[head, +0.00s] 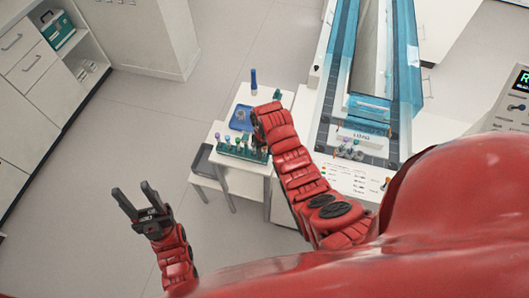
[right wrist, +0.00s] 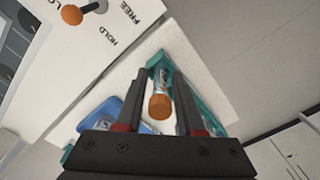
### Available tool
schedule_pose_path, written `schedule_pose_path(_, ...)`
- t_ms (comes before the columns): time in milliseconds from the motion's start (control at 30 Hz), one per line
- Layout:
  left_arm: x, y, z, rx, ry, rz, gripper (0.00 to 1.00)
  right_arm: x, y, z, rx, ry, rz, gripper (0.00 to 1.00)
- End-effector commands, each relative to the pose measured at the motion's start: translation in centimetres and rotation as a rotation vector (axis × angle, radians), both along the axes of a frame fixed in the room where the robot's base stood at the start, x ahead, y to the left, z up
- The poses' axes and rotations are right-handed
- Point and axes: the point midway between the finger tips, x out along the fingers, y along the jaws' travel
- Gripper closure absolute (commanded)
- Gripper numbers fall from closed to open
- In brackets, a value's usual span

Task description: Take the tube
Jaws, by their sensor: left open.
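A clear tube with an orange cap (right wrist: 160,105) shows in the right wrist view, cap toward the camera, beside a teal rack (right wrist: 203,100). My right gripper (right wrist: 160,78) is open, with one finger on each side of the tube. Whether a finger touches it I cannot tell. In the head view the wrist of my right arm is over the small white table, and its fingers are hidden. The green rack with several capped tubes (head: 240,149) stands there. My left gripper (head: 133,193) is open and empty, above bare floor.
A blue tray (head: 241,118) and an upright blue item (head: 253,80) are on the small white table (head: 222,134). The long blue-walled track (head: 340,65) stands to its right. An orange-knobbed lever (right wrist: 72,14) is on a white panel marked HOLD and FREE.

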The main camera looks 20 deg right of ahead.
Motion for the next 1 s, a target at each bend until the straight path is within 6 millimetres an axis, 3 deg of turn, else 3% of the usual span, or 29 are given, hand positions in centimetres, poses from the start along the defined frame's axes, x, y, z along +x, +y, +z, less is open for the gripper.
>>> schedule_pose_path(33, 0.0, 0.0, 0.0, 0.000, 0.000, 0.000, 0.50, 0.0, 0.0, 0.0, 0.000, 0.000, 0.000, 0.74)
schedule_pose_path(200, 0.0, 0.0, 0.0, 0.000, 0.000, 0.000, 0.50, 0.0, 0.0, 0.0, 0.000, 0.000, 0.000, 1.00)
schedule_pose_path(633, 0.0, 0.0, -0.4, 0.000, 0.000, 0.000, 0.50, 0.1, 0.0, 0.4, 0.001, -0.003, 0.000, 1.00)
schedule_pose_path(1000, 0.0, 0.0, -2.4, 0.000, 0.000, 0.000, 0.50, 0.2, 0.0, 3.8, 0.001, -0.006, 0.000, 1.00)
